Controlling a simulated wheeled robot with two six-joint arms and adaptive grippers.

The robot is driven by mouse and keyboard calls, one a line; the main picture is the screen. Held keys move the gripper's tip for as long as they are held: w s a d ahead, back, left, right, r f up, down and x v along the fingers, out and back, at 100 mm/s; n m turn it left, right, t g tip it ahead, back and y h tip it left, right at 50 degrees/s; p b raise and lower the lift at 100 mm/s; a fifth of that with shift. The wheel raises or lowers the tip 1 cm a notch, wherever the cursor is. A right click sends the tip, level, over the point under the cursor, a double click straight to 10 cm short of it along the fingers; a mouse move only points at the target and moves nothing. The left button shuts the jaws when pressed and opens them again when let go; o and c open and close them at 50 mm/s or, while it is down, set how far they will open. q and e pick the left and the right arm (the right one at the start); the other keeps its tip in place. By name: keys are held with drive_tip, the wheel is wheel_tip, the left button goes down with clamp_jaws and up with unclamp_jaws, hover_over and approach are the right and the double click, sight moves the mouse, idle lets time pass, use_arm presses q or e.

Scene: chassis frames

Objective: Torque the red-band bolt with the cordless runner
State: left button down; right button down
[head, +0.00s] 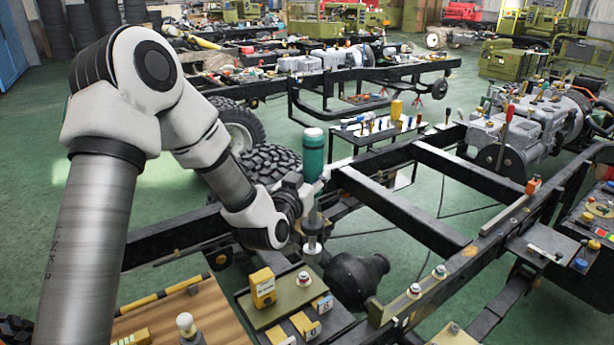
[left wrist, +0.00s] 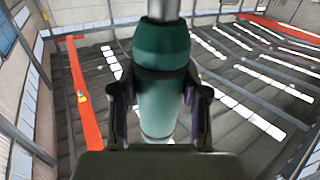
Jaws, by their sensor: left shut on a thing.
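The cordless runner (head: 314,152) is a teal cylinder with a pale cap, held upright over the near part of the chassis frame. A grey shaft with a wider foot shows below it. My left gripper (head: 316,185) is shut around its body. In the left wrist view the runner (left wrist: 160,100) sits between the two dark fingers (left wrist: 160,105). Small bolt-like pieces with pale tops stand on the chassis rail, one at the front (head: 414,290) and one farther right (head: 440,271). Another (head: 304,279) stands on a green plate. My right gripper is not in view.
A green plate (head: 280,307) with a yellow box (head: 262,287) and numbered blocks lies below my left gripper. Black chassis rails and cross members (head: 400,210) fill the middle. A large tyre (head: 266,165) stands behind my wrist. A wooden board (head: 200,308) is at front left.

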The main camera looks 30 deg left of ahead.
use_arm(q)
drive_tip(key=a, duration=0.3)
drive_tip(key=b, duration=0.5)
hover_over(303, 221)
wheel_tip(303, 221, down, 5)
drive_tip(key=shift+w+a+f, duration=0.1)
drive_tip(key=shift+a, duration=0.05)
drive_tip(key=shift+w+f+b, duration=0.1)
drive_tip(key=shift+f+b, duration=0.4)
drive_tip(key=shift+f, duration=0.2)
drive_tip(key=shift+r, duration=0.1)
drive_tip(key=shift+f+b, duration=1.35)
drive_tip(key=shift+f, duration=0.4)
idle(1.9)
drive_tip(key=shift+s+f, duration=0.15)
drive_tip(key=shift+s, duration=0.1)
idle(2.0)
